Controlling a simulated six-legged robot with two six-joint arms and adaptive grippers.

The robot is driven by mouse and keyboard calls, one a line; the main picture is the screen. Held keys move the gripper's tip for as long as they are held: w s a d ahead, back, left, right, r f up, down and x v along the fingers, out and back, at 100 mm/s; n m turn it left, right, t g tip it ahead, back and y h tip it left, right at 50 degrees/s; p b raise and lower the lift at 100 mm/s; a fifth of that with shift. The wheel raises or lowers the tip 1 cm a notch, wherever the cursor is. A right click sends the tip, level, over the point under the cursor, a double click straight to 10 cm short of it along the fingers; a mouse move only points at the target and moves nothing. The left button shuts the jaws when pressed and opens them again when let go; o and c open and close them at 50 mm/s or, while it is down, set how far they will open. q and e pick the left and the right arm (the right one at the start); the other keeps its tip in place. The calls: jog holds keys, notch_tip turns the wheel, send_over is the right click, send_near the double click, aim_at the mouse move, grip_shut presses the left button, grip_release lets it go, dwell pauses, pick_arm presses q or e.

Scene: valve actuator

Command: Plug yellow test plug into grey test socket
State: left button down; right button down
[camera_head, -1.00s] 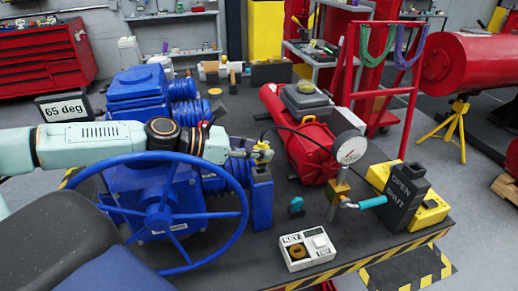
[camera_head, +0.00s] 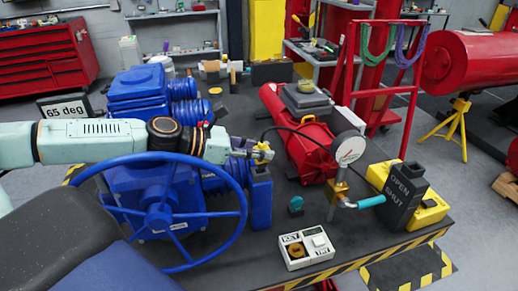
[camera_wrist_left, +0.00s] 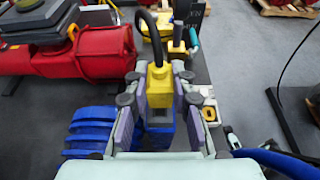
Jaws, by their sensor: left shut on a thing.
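The yellow test plug (camera_head: 262,152) is held in my left gripper (camera_head: 258,154), above the top of a blue upright block (camera_head: 260,200). In the left wrist view the plug (camera_wrist_left: 159,85) sits between the two fingers of the left gripper (camera_wrist_left: 159,98), which are shut on it. A black cable rises from its top. The blue block (camera_wrist_left: 160,137) shows beneath the plug. My right gripper is not in view.
A blue handwheel (camera_head: 160,215) stands in front of the blue valve actuator (camera_head: 140,95). A red actuator (camera_head: 300,145), a pressure gauge (camera_head: 349,150), a KEY box (camera_head: 306,250) and an OPEN/SHUT block (camera_head: 402,200) stand to the right. The dark tabletop (camera_head: 255,265) is bare near the front.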

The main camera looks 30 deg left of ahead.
pick_arm(q)
jog(key=shift+s+a, duration=0.1)
jog(key=shift+a, duration=0.25)
jog(key=shift+d+f, duration=0.1)
jog(key=shift+d, duration=0.1)
dwell(0.7)
jog(key=shift+f+b, duration=1.35)
jog(key=shift+f, duration=0.05)
jog(key=c, duration=1.1)
grip_release()
jog(key=shift+o, duration=0.2)
jog(key=shift+r, duration=0.1)
